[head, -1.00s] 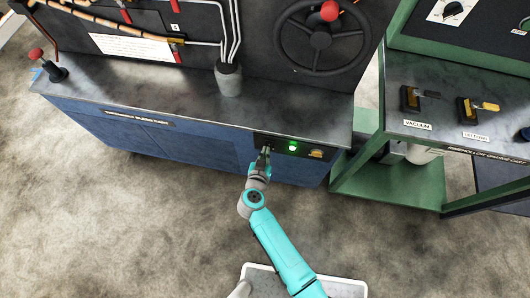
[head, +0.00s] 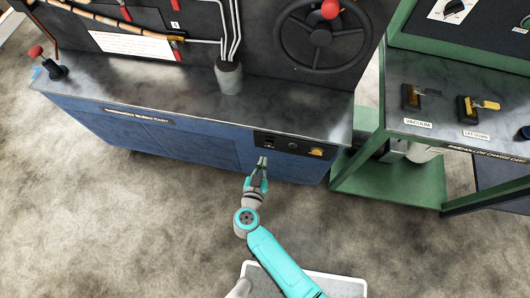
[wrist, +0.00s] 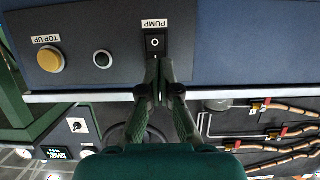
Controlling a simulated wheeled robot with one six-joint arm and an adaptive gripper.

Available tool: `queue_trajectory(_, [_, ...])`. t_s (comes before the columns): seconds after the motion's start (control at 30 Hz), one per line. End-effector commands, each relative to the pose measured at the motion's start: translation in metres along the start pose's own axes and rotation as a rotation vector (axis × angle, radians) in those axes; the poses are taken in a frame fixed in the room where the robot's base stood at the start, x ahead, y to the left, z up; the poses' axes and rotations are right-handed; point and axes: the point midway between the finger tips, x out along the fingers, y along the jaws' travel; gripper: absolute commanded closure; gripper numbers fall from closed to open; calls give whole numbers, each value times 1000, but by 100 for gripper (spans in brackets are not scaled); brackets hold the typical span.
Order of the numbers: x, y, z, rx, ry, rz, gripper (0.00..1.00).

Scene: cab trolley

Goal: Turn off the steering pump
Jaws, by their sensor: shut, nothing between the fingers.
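The pump switch (head: 268,142) is a black rocker on the dark panel at the front right of the blue cabinet. In the wrist view, the same switch (wrist: 155,43) shows upside down beneath the label PUMP, with a white ring mark on its face. The round lamp (head: 292,146) beside it is dark; it also shows dark in the wrist view (wrist: 102,59). My gripper (head: 263,161) is shut and empty, just in front of and below the switch in the head view. In the wrist view, its fingertips (wrist: 159,62) overlap the switch's lower edge.
A yellow TOP UP button (head: 317,152) sits right of the lamp. A steering wheel (head: 322,37) and a red-knobbed lever (head: 52,66) belong to the blue trolley (head: 180,150). A green cart (head: 390,185) stands close at the right. Floor in front is clear.

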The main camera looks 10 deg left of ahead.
Motion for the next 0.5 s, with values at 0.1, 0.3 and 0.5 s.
queue_trajectory(0.1, [-24, -1, 1, -3, 0, -5, 100])
queue_trajectory(0.3, [-49, 0, 2, -3, -1, -4, 100])
queue_trajectory(0.5, [-58, 0, 1, -2, -1, -3, 100])
